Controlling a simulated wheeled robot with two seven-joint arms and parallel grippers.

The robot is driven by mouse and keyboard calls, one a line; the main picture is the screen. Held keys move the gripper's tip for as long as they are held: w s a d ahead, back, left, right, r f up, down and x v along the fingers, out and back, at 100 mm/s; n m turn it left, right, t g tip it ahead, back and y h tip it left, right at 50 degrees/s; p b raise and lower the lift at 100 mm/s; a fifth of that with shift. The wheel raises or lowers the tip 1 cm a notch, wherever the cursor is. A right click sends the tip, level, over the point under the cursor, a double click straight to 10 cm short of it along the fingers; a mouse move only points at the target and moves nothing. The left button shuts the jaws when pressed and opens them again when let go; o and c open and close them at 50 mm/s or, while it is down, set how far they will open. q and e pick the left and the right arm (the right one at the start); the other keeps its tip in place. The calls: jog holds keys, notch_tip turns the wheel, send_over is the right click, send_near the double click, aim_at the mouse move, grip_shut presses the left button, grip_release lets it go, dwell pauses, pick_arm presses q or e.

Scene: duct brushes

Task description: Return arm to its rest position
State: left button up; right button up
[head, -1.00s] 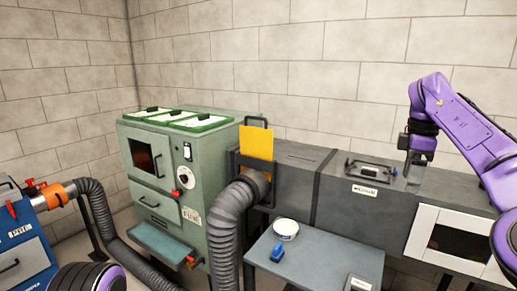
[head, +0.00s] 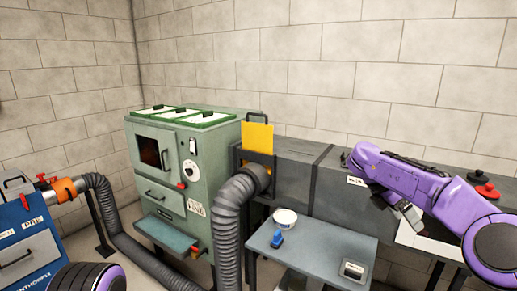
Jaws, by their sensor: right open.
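My right arm is purple and comes in from the right in the head view, in front of the grey duct (head: 290,165). My right gripper (head: 413,222) is at the lower side of the arm, above the right part of the duct, and nothing shows between its fingers. It is open and apart from the table. My left gripper is not in view; only a purple and black part of mine shows at the bottom left.
A grey-blue table (head: 318,244) holds a white tub (head: 285,218), a blue item (head: 277,239) and a small labelled box (head: 353,269). A green cabinet (head: 205,165) with a flexible hose (head: 228,225) stands left. A yellow plate (head: 257,140) rises from the duct. A blue machine (head: 28,250) is far left.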

notch_tip(320, 180, down, 15)
jog(key=a+n+t+h, duration=0.1)
jog(key=n+t+h, duration=0.45)
jog(key=n, duration=0.85)
jog(key=s+a+f+n+t+y, duration=0.1)
jog(key=s+a+f+n+t, duration=0.15)
jog(key=s+f+n, duration=0.45)
jog(key=s+a+f+n+t+y, duration=0.2)
jog(key=s+f+n+t, duration=0.1)
jog(key=f+n, duration=0.65)
jog(key=s+a+f+n+g+y, duration=0.1)
jog(key=s+n, duration=0.4)
jog(key=s, duration=0.5)
jog(key=s+a+f+n+g+y, duration=0.1)
jog(key=s+f+n, duration=0.4)
jog(key=s, duration=0.5)
jog(key=s+a+f+n+g+y, duration=0.1)
jog(key=s+f+n+g+y, duration=0.1)
jog(key=s, duration=0.7)
jog(key=n+g+y, duration=0.1)
jog(key=n+y, duration=0.1)
jog(key=n, duration=0.1)
jog(key=shift+s+f+n+g+y, duration=0.3)
jog(key=shift+s+f+n+y, duration=0.05)
jog(key=shift+s+f, duration=0.05)
